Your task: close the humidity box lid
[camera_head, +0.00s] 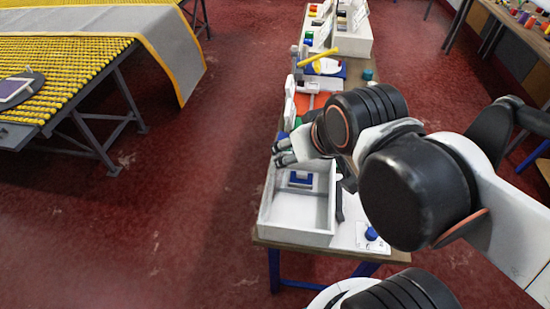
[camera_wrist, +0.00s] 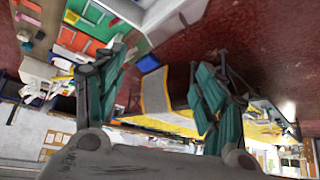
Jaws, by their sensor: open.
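A white open-topped box (camera_head: 296,238), which looks like the humidity box, stands at the near end of the narrow bench. Its inside is in view, with a blue-framed piece (camera_head: 301,179) towards its far side. I cannot make out the lid apart from the box walls. My gripper (camera_head: 284,152) is over the far end of the box, partly hidden by my arm. In the wrist view my gripper (camera_wrist: 160,92) has its two teal fingers spread apart, with nothing held between them. A pale box-like edge (camera_wrist: 168,22) shows at the top there.
A blue knob on a white plate (camera_head: 371,234) sits right of the box. Further along the bench are a yellow-handled tool (camera_head: 318,58) and white trays (camera_head: 352,42). A yellow-topped table (camera_head: 70,62) with grey cloth stands left. Red floor (camera_head: 200,170) between is clear.

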